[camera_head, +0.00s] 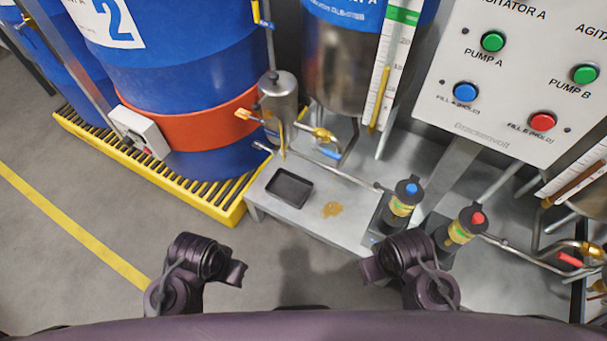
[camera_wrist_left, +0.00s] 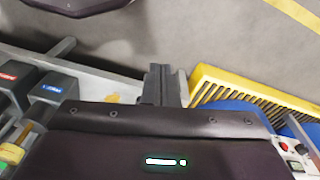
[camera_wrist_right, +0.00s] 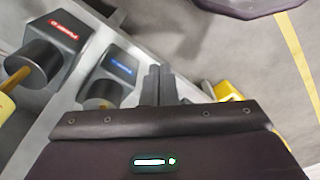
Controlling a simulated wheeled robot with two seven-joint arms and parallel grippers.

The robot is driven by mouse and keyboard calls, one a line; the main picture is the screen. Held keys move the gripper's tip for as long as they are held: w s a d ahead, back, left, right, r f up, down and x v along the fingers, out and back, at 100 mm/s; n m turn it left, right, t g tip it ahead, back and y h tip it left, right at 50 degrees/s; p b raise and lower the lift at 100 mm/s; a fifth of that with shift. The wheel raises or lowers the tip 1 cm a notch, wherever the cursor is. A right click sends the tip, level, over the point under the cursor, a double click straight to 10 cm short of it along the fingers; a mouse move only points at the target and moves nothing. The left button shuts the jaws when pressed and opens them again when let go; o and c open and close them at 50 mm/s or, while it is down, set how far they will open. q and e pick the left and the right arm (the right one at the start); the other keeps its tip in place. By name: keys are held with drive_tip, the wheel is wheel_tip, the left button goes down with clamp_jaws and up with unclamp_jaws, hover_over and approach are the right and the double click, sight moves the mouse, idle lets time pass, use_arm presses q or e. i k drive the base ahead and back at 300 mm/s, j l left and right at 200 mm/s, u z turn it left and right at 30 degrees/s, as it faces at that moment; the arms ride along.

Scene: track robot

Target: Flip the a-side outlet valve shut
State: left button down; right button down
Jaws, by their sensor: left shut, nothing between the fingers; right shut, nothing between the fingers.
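Below the steel tank A (camera_head: 335,75) in the head view is a brass outlet valve (camera_head: 322,133) with a blue lever handle (camera_head: 329,153). The lever sticks out toward the lower right; whether it lies along or across its pipe is hard to tell. My left gripper (camera_wrist_left: 160,80) shows in its wrist view, fingers together and empty. My right gripper (camera_wrist_right: 158,80) shows in its wrist view, also shut and empty. In the head view only my folded arms show at the bottom, well short of the valve. Neither wrist view shows the valve.
A grey bench (camera_head: 345,225) holds a black tray (camera_head: 289,188), a brown stain (camera_head: 332,209) and blue-topped (camera_head: 401,203) and red-topped (camera_head: 465,227) pumps. A panel (camera_head: 520,75) hangs right. Blue drums (camera_head: 190,80) stand on a yellow pallet (camera_head: 150,180). A red-handled valve (camera_head: 570,259) sits far right.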

sight(331, 154)
drive_tip(key=k+j, duration=0.1)
drive_tip(key=j, duration=0.3)
drive_tip(key=k+j, duration=0.15)
drive_tip(key=j, duration=0.25)
drive_tip(key=k+j, duration=0.1)
drive_tip(key=j, duration=0.3)
drive_tip(key=k+j, duration=0.1)
drive_tip(key=j, duration=0.3)
